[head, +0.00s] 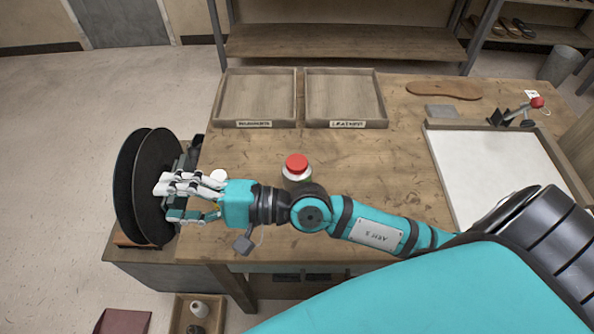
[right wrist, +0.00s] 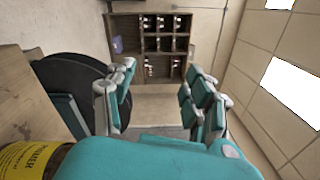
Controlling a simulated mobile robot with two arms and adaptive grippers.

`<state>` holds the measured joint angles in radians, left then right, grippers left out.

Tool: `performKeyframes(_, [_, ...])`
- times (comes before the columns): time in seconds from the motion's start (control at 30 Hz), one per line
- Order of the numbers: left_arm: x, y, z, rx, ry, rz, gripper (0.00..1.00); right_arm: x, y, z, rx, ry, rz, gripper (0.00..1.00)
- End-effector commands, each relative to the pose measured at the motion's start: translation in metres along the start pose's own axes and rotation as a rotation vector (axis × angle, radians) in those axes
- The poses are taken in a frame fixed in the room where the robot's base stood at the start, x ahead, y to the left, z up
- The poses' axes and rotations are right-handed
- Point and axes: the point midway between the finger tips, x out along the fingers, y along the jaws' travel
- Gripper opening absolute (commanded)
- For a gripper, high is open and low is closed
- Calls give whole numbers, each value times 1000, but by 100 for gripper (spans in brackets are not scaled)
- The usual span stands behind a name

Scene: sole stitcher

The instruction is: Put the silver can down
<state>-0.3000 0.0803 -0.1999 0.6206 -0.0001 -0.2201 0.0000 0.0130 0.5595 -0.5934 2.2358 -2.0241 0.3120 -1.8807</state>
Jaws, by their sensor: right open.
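I cannot make out a silver can for certain in either view. A red-capped container (head: 297,170) with a pale body stands on the wooden table, just behind my right forearm, its lower part hidden. My right gripper (head: 168,198) is open over the table's left end, fingers pointing left at the black discs. In the right wrist view my right gripper (right wrist: 160,100) has its fingers apart with nothing between them. A dark container with a yellow label (right wrist: 30,158) is close beside the hand there, partly cut off. My left gripper is not in view.
Large black discs (head: 130,185) stand at the table's left end, close to the fingers. Two wooden trays (head: 263,124) lie at the back left. A white-topped board (head: 500,165) and a grey block (head: 442,112) are at right. The table's middle is mostly clear.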

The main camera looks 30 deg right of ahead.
Motion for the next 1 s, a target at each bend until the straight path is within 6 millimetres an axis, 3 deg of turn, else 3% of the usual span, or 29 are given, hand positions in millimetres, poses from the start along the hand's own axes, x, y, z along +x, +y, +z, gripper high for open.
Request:
performKeyframes(0.07, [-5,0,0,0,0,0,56,-1,-9,-7,236,107,-202,53])
performKeyframes(0.17, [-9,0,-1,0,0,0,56,-20,-11,-29,492,272,-455,53])
performKeyframes(0.3, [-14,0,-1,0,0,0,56,-76,11,-58,777,550,-802,53])
performKeyframes(0.5, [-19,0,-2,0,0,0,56,-162,60,-61,949,890,-1164,53])
performKeyframes(0.6, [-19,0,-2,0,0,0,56,-186,74,-55,965,979,-1254,53])
performKeyframes(0.77, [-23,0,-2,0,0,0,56,-196,75,-62,965,1016,-1298,53])
performKeyframes(1.0, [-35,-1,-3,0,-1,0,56,-195,58,-110,963,1012,-1296,53])
